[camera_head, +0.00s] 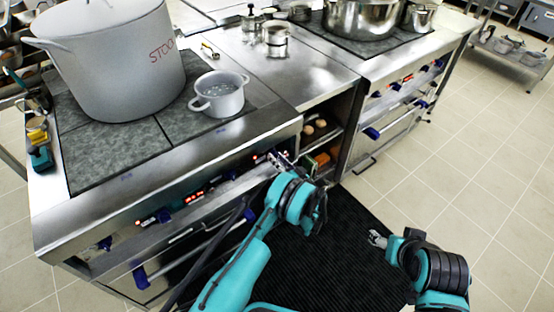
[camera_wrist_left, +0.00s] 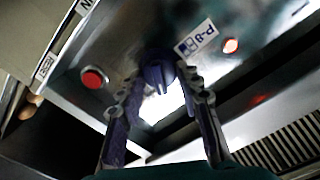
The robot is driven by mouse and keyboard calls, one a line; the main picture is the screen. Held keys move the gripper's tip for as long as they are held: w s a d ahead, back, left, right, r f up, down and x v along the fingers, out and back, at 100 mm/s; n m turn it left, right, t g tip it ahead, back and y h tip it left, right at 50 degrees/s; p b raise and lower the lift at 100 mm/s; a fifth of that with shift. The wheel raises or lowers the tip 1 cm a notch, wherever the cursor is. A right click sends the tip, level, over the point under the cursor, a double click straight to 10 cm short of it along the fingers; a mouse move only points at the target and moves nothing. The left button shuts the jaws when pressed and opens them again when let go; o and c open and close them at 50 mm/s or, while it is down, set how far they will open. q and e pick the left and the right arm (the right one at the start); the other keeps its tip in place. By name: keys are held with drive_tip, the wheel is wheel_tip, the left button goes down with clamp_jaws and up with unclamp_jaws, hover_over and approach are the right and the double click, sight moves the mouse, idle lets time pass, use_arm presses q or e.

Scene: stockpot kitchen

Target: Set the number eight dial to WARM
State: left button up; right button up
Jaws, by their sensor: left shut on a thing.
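The number eight dial (camera_wrist_left: 157,75) is a dark blue knob on the metal front panel in the left wrist view. A white label (camera_wrist_left: 196,39) reading "P-8" is beside it. My left gripper (camera_head: 281,161) reaches the stove's front panel near its right end. In the left wrist view its two fingers are on either side of the dial, shut on it. The dial's pointer and any WARM mark cannot be read clearly. My right gripper (camera_head: 378,239) hangs over the floor at the right, away from the stove; its finger gap is too small to judge.
A large stockpot (camera_head: 118,62) and a small white pot (camera_head: 219,94) stand on the cooktop. A black mat (camera_head: 345,255) covers the floor before the stove.

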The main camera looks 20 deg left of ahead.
use_arm(q)
drive_tip(key=m, duration=0.4)
drive_tip(key=shift+m, duration=0.3)
idle(0.3)
drive_tip(key=o, duration=1.1)
drive_tip(key=shift+w, duration=0.1)
drive_tip(key=shift+o, duration=0.2)
drive_tip(key=shift+d, duration=0.15)
drive_tip(key=v, duration=1.2)
